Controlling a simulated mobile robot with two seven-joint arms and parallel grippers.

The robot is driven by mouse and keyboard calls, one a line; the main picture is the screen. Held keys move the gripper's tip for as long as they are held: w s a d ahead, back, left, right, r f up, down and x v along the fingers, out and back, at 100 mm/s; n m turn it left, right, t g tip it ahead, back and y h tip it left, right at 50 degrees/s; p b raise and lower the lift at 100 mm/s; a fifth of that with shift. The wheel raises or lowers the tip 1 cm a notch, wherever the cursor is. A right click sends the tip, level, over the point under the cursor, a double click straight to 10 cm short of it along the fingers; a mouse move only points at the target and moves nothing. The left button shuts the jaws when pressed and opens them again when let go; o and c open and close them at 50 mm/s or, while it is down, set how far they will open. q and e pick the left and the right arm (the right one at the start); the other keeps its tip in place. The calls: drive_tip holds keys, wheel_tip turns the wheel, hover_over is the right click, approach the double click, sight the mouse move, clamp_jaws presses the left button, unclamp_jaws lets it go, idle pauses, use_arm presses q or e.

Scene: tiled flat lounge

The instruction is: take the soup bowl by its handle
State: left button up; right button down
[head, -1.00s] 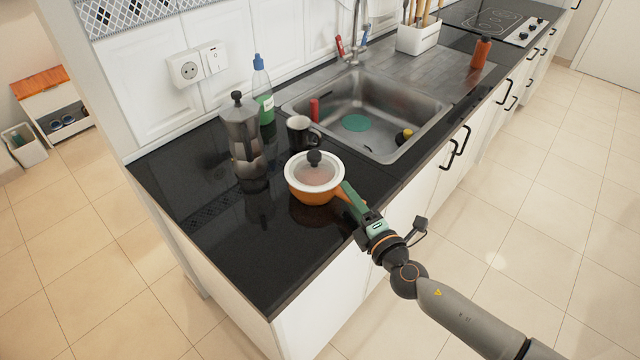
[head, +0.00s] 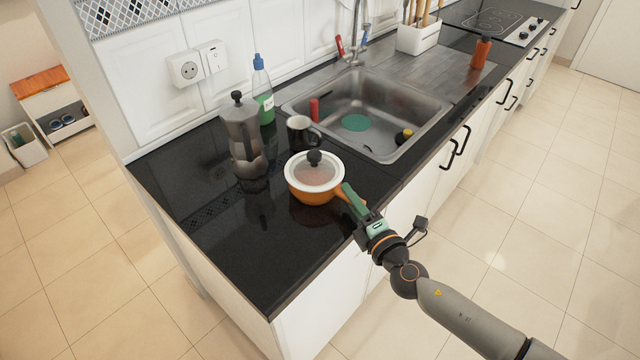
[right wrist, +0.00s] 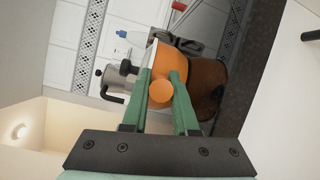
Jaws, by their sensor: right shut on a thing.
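The soup bowl (head: 312,193) is orange with a white-rimmed glass lid and a dark knob. It is on the black counter, its handle pointing right toward the front edge. My right gripper (head: 350,198) is shut on the handle. In the right wrist view the round orange handle end (right wrist: 161,92) shows between the green fingers of my right gripper (right wrist: 161,88), with the orange bowl (right wrist: 176,62) beyond it. My left gripper is not in view.
A moka pot (head: 243,138) stands left of the bowl and a black mug (head: 299,131) just behind it. The sink (head: 425,118) lies to the right. The counter's front left is clear.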

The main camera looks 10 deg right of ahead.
idle(0.4)
drive_tip(key=shift+r, duration=0.15)
drive_tip(key=shift+r, duration=0.15)
